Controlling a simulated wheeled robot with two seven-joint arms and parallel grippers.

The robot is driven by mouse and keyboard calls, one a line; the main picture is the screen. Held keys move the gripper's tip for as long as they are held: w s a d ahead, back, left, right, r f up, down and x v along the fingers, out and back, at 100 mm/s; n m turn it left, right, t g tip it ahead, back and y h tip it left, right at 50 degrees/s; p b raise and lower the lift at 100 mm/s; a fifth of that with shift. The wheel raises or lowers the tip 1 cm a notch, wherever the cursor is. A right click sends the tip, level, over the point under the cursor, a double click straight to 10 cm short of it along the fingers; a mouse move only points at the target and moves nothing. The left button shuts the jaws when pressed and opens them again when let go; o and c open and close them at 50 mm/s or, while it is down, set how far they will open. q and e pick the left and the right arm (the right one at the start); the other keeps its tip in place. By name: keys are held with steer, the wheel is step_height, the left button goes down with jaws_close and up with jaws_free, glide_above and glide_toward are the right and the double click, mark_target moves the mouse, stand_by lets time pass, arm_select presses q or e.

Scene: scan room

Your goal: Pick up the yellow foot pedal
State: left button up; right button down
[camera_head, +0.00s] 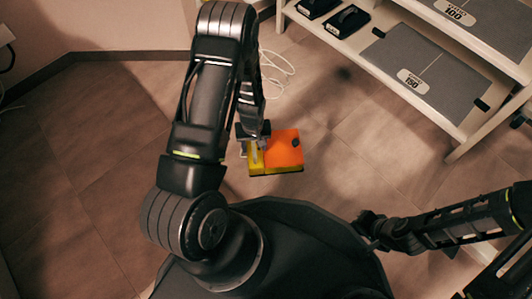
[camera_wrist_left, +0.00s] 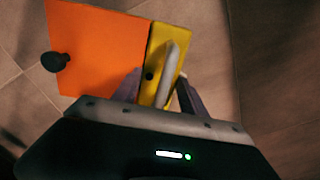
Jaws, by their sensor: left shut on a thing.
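The foot pedal (camera_head: 284,150) has an orange plate with a black knob and a yellow base along one side. In the head view it hangs at my left gripper (camera_head: 254,148), in front of my base. In the left wrist view the orange plate (camera_wrist_left: 95,50) is at the left and the yellow part (camera_wrist_left: 160,45) with a grey handle (camera_wrist_left: 172,65) lies between my fingers (camera_wrist_left: 155,92). The left gripper is shut on the pedal. My right gripper (camera_head: 368,226) is at the lower right, away from the pedal; its fingers are too small and dark to read.
A white shelf (camera_head: 462,130) stands at the upper right with grey flat plates (camera_head: 430,75) and black pedals (camera_head: 347,20) on it. A white cable (camera_head: 278,68) lies on the floor near the back. The tiled floor at the left (camera_head: 90,150) is clear.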

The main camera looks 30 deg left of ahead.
arm_select(q)
steer(key=shift+s+f, duration=0.1)
steer(key=shift+s, duration=0.1)
jaws_close()
steer(key=r+p, duration=0.1)
steer(key=r, duration=0.2)
steer(key=r+p, duration=0.2)
steer(key=r, duration=0.1)
steer(key=r+p, duration=0.2)
steer(key=r, duration=0.2)
steer(key=shift+w+r, duration=0.1)
steer(key=shift+w, duration=0.15)
stand_by(0.5)
